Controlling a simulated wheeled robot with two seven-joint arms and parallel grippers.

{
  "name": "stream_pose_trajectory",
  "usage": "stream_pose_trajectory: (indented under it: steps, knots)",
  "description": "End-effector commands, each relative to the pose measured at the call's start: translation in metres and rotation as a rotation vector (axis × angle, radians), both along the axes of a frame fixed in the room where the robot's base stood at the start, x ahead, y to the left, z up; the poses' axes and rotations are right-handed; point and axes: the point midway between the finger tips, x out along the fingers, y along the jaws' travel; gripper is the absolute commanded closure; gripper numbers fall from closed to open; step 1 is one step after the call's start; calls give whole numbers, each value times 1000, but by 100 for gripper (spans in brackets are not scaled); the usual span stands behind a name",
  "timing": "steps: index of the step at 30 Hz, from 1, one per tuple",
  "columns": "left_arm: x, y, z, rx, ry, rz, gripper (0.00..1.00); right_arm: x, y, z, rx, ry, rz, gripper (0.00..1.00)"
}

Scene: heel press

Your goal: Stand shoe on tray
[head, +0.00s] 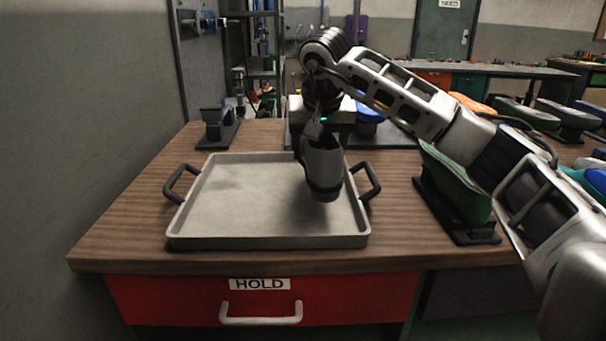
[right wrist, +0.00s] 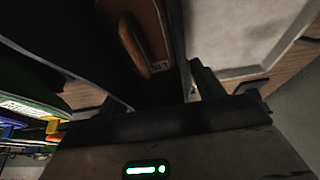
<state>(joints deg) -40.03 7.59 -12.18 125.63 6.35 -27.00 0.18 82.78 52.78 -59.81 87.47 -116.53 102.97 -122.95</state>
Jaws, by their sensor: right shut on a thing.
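The grey tray (head: 250,215) lies flat on the wooden bench, with a dark handle on its left and right sides. My right gripper (head: 313,132) is shut on a dark grey shoe (head: 323,172) and holds it over the right part of the tray. The shoe hangs with its long side roughly upright. Whether its lower end touches the tray I cannot tell. In the right wrist view the shoe (right wrist: 140,40) shows dark, with a brown inside and a small label, close to the gripper. My left gripper is not in view.
A dark stand (head: 217,128) is behind the tray's left corner. A green shoe (head: 455,185) stands on a black base right of the tray, under my right arm. A red drawer marked HOLD (head: 260,298) is below the bench top. Bare wood lies left of the tray.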

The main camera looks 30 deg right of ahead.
Motion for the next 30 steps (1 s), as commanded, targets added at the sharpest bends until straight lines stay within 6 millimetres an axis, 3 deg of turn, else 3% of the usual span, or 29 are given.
stream_pose_trajectory:
  steps: [6,13,19,30]
  knots:
    - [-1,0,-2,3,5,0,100,21,9,-27,1,-2,-1,66]
    - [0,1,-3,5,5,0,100,31,14,-41,0,-2,-1,66]
    - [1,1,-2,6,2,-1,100,31,13,-69,-1,-2,-1,66]
    - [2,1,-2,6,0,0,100,31,13,-74,-1,-4,-1,66]
